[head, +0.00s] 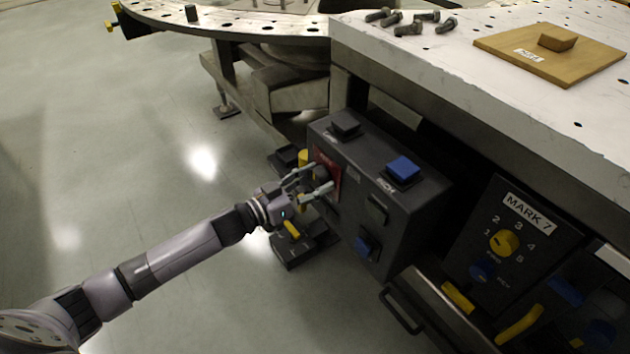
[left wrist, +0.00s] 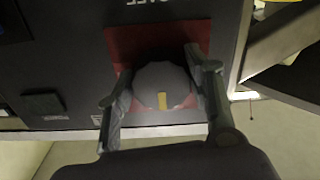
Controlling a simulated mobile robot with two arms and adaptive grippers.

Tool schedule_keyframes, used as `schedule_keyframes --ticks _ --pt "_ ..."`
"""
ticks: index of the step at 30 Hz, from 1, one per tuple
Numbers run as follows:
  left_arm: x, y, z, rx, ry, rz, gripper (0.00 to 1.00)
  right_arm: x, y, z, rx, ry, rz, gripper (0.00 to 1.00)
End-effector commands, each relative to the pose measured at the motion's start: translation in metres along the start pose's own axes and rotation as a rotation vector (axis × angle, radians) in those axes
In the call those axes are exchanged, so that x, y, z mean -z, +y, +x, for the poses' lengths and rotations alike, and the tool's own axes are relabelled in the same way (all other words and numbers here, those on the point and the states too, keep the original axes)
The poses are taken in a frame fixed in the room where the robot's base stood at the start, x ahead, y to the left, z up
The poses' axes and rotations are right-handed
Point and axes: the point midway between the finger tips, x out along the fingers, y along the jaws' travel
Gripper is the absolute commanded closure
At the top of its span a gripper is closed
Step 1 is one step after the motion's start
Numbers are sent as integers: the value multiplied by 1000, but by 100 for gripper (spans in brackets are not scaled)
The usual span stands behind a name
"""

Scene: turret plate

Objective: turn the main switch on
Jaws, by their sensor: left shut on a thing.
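The main switch is a dark round knob (left wrist: 163,86) with a yellow mark, set on a red plate (left wrist: 120,42) on the side of a dark control box. In the head view the red plate (head: 329,170) shows on the box's left face, and the knob is mostly hidden by the fingers. My left gripper (head: 322,178) reaches the plate from the left. In the left wrist view its fingers (left wrist: 160,88) stand on both sides of the knob, shut on it. The yellow mark points down in that view. My right gripper is not in view.
The control box (head: 420,215) also bears a blue button (head: 403,169) and dark buttons. A panel labelled MARK 7 (head: 510,235) stands to its right. Above is a white-topped table (head: 440,75) with bolts and a wooden lid (head: 550,55). The floor at left is clear.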

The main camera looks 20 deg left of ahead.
Motion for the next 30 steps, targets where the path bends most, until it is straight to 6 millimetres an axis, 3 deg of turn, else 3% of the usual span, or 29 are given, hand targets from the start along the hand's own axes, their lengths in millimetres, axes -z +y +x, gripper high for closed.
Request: schedule_keyframes --ticks 5,11,21,30 --pt "1 0 0 0 1 54 80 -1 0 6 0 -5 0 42" --pt "2 -1 0 1 1 182 80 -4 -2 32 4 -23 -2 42" --pt "1 -2 0 0 3 498 80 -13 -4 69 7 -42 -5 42" --pt "1 -3 0 0 6 783 80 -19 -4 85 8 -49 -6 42"
